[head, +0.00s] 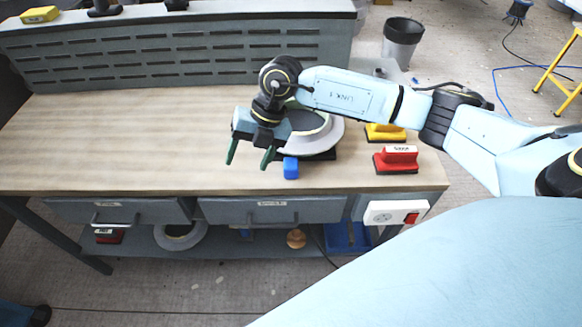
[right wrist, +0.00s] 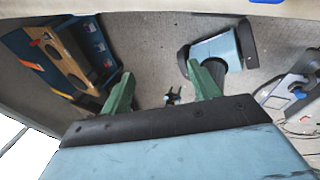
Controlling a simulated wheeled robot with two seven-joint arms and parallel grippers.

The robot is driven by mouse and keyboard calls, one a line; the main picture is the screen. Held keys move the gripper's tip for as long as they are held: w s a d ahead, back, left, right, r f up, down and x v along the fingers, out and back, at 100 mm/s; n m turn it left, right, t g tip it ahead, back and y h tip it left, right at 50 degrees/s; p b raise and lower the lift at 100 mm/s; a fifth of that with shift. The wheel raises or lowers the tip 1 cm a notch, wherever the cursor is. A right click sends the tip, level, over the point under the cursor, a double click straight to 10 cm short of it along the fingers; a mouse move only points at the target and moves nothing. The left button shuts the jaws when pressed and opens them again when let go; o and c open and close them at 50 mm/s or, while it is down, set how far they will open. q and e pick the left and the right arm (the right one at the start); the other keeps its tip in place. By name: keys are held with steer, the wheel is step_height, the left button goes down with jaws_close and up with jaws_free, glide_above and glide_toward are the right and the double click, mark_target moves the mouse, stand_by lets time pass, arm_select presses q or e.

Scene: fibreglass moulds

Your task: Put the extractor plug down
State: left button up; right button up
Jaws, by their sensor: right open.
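My right gripper (head: 249,155) hangs over the front part of the bench, its two green fingers apart and nothing between them. The fingers also show open in the right wrist view (right wrist: 162,90), with floor behind them. A small blue block (head: 291,168), which looks like the extractor plug, is at the front of the bench, just right of the fingers and apart from them. A blue bit (right wrist: 268,2) at the top edge of the right wrist view may be the same block. The white socket box (head: 385,212) with a red switch is on the bench front. My left gripper is out of view.
A round grey and white mould (head: 323,140) is behind the blue block, partly hidden by my arm. A red block (head: 397,157) and a yellow block (head: 385,132) are to the right. The bench top (head: 120,140) is clear on the left. Drawers (head: 272,211) are below.

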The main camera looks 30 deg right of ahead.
mark_target(291, 163)
steer(key=w+d+m+h, duration=0.15)
steer(key=d+h, duration=0.35)
steer(key=d, duration=0.7)
steer(key=shift+m+g, duration=0.25)
steer(key=shift+g, duration=0.05)
step_height(291, 163, down, 6)
steer(key=shift+a+f, duration=0.15)
steer(key=shift+f, duration=3.05)
steer(key=c, duration=1.1)
